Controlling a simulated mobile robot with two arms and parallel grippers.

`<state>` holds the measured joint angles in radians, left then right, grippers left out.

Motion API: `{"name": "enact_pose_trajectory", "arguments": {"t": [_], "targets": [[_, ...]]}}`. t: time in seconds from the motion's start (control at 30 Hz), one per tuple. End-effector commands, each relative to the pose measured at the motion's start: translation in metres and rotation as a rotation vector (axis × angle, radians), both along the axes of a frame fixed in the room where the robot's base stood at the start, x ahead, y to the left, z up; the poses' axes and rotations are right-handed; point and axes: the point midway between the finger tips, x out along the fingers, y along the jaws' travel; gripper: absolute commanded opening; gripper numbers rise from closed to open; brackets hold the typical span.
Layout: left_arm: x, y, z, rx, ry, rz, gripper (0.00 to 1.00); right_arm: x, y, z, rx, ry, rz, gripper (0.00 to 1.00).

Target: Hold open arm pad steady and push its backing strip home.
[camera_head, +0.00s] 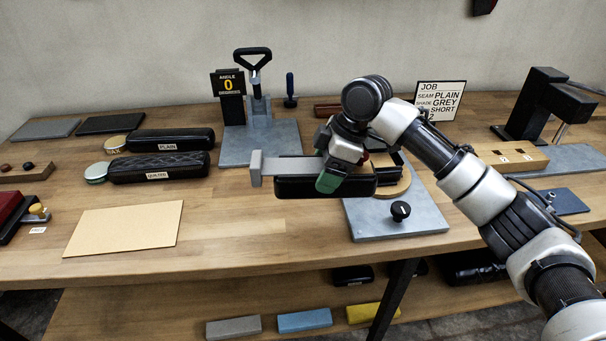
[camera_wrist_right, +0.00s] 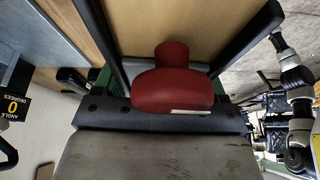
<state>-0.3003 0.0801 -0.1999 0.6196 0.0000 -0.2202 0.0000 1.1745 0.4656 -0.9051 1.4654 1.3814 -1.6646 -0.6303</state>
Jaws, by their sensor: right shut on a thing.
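My right gripper (camera_head: 335,168) is at the middle of the bench, its green finger in front of a black arm pad (camera_head: 300,188). It is shut on a grey bar-shaped tool (camera_head: 290,167) with a block at its left end; the bar runs just behind and above the pad's top edge. In the right wrist view a red knob (camera_wrist_right: 172,90) sits between the fingers, above a dark bolted crosspiece and the worn grey plate (camera_wrist_right: 150,155). Whether the bar touches the pad cannot be told. The backing strip cannot be made out. My left gripper is not in view.
A grey plate with a black knob (camera_head: 401,211) lies to the right, below my arm. An angle stand reading 0 (camera_head: 228,84) stands behind. Two black pads labelled PLAIN (camera_head: 170,140) and QUILTED (camera_head: 160,168) lie left. A tan sheet (camera_head: 125,228) lies front left.

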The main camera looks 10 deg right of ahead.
Motion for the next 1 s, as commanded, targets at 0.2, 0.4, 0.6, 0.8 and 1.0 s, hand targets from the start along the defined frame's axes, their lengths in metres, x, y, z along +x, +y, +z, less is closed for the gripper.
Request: {"name": "enact_pose_trajectory", "arguments": {"t": [0.2,0.4,0.6,0.8,1.0], "targets": [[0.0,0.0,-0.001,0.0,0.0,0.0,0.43,-0.008,-0.012,0.01,0.002,-0.001,0.0,0.26],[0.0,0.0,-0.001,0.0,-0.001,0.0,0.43,-0.008,-0.013,0.01,0.002,-0.001,0.0,0.26],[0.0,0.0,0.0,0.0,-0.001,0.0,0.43,-0.007,-0.011,0.009,0.002,-0.001,0.001,0.26],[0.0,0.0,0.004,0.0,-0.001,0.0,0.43,-0.002,-0.002,0.0,0.002,0.001,0.002,0.26],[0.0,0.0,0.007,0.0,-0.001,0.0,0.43,0.005,0.008,-0.01,0.002,0.001,0.0,0.26]]}}
